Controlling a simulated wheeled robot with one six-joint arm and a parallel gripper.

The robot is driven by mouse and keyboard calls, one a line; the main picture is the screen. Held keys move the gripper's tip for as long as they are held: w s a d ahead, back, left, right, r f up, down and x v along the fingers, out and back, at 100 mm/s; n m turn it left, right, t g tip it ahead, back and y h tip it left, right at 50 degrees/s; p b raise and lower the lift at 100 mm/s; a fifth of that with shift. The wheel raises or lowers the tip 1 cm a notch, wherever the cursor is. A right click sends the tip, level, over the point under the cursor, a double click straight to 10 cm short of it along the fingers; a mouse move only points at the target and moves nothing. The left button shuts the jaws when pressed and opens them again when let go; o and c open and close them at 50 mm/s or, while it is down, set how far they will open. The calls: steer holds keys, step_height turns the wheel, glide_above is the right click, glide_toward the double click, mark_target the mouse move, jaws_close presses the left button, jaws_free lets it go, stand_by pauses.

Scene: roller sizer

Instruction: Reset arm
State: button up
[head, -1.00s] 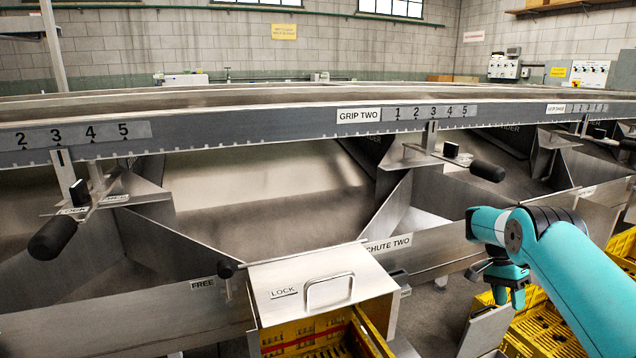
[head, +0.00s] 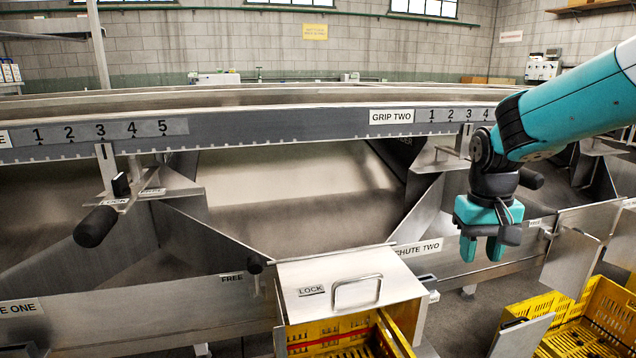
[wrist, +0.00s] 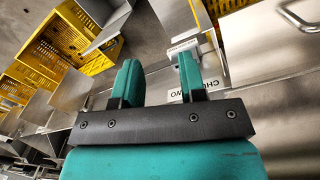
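My teal gripper (head: 482,248) hangs fingers down at the right in the head view, in front of the steel panel beside the CHUTE TWO label (head: 418,248). In the wrist view my gripper (wrist: 158,82) shows its two teal fingers apart, with nothing between them. The steel lock cover with a handle (head: 330,290) is at the lower middle of the head view, left of and below my gripper. The CHUTE TWO label also shows in the wrist view (wrist: 193,92), partly hidden behind a finger.
A yellow crate (head: 366,347) sits under the lock cover, and another yellow crate (head: 600,310) stands at the lower right. A black-handled lever (head: 98,226) sticks out at the left. The grey GRIP TWO rail (head: 300,135) runs across above the chutes.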

steer(key=s+a+r+n+y, duration=0.1)
steer(key=s+a+n+y, duration=0.15)
steer(key=s+a, duration=0.45)
steer(key=s+a+r+n+y+p, duration=0.1)
steer(key=s+a+r+n, duration=0.15)
steer(key=s, duration=0.85)
steer(key=s+a+r+n+y, duration=0.1)
steer(key=s+a+n, duration=0.25)
steer(key=s, duration=0.45)
step_height(320, 180, up, 25)
steer(key=p, duration=2.5)
steer(key=shift+a+r+m, duration=0.15)
steer(key=shift+a+m, duration=0.1)
steer(key=shift+m, duration=0.1)
